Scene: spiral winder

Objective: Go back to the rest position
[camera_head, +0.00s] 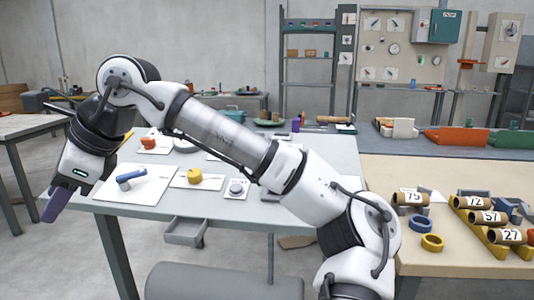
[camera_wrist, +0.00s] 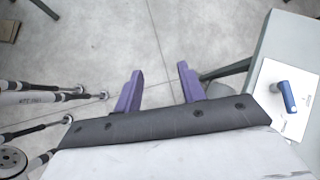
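My gripper (camera_head: 54,204) hangs at the left in the head view, off the left edge of the light table and pointing down. Its two purple fingers show in the wrist view (camera_wrist: 158,88), spread well apart with only grey floor between them. It is open and empty. My arm reaches across the picture from the lower right to the upper left, in front of the table, and hides part of the tabletop.
The light table (camera_head: 150,222) bears a blue-handled tool (camera_head: 131,176) on a white sheet, a yellow round piece (camera_head: 194,175) and an orange one (camera_head: 148,143). A beige table at right holds numbered tubes (camera_head: 474,202) and rings (camera_head: 432,242). An open drawer (camera_head: 186,232) juts below.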

